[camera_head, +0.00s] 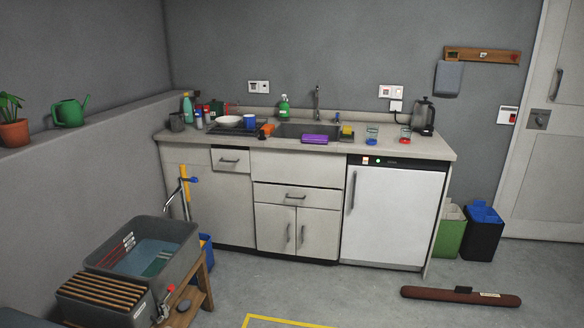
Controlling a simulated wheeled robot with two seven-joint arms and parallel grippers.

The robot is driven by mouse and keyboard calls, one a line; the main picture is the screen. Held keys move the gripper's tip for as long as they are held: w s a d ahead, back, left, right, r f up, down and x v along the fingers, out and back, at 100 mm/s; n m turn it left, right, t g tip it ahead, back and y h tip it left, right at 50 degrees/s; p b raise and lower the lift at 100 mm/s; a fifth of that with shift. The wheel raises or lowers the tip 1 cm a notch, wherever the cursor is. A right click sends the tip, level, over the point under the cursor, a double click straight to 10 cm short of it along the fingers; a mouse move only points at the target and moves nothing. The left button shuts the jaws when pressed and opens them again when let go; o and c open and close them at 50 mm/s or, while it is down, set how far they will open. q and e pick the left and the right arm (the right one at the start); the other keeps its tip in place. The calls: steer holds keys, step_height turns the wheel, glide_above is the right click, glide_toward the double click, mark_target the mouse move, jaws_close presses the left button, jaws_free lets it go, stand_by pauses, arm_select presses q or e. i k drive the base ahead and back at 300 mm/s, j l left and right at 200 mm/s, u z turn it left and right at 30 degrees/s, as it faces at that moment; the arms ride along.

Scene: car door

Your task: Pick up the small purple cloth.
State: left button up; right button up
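A small purple cloth (314,139) lies at the front edge of the sink on the kitchen counter, in the middle of the head view. It looks flat and folded, and nothing covers it. The sink (296,130) is just behind it. Neither of my grippers shows in the head view, so I cannot see where they are relative to the cloth.
A grey tub (190,240) stands front left. A brown roll (461,296) lies on the floor.

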mark_target(308, 139)
steer(key=i, duration=1.45)
steer(key=i+z, duration=0.2)
steer(key=i, duration=0.25)
steer(key=i+j+z, duration=0.25)
steer(key=i, duration=0.15)
steer(key=i+j+z, duration=0.2)
steer(key=i, duration=0.25)
steer(key=i+j+z, duration=0.25)
steer(key=z, duration=0.15)
steer(key=i+j+z, duration=0.4)
steer(key=i, duration=0.05)
